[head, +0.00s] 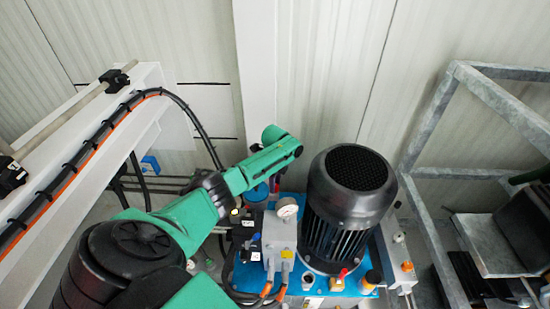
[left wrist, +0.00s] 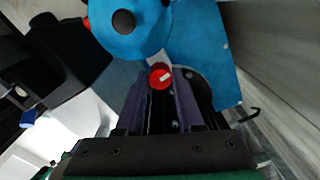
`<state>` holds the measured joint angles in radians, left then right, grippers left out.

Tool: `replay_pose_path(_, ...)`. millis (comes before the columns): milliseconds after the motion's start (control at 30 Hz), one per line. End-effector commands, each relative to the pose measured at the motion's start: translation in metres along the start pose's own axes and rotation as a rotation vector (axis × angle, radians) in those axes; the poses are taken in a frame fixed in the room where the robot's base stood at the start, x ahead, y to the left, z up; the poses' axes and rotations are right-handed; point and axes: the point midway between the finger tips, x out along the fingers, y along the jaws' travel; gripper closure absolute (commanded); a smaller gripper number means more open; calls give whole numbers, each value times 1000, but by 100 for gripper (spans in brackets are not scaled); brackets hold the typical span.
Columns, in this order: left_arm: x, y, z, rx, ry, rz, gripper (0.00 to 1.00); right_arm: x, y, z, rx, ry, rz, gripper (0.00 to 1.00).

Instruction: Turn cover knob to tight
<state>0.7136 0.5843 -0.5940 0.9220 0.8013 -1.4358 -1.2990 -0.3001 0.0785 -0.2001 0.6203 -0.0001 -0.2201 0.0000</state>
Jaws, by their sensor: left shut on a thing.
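The cover knob is a small round red knob (left wrist: 160,77) with a white mark, set beside a blue rounded housing (left wrist: 205,45) in the left wrist view. My left gripper (left wrist: 161,82) comes up from the bottom of that view with a finger on each side of the knob, and is shut on it. The white mark slants up to the right. In the head view my green left arm reaches to the back of the blue pump unit (head: 335,284). My right gripper is not in view.
A grey metal frame (head: 440,100) is at the right. A white beam with cables (head: 90,140) runs along the left, and a wall stands behind.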

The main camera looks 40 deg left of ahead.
Motion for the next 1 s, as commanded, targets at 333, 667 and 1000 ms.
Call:
replay_pose_path(333,-1,-1,-1,159,3,-3,100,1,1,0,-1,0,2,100)
replay_pose_path(667,-1,-1,-1,190,3,-3,100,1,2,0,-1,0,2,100)
replay_pose_path(1000,-1,-1,-1,188,2,-2,33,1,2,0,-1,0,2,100)
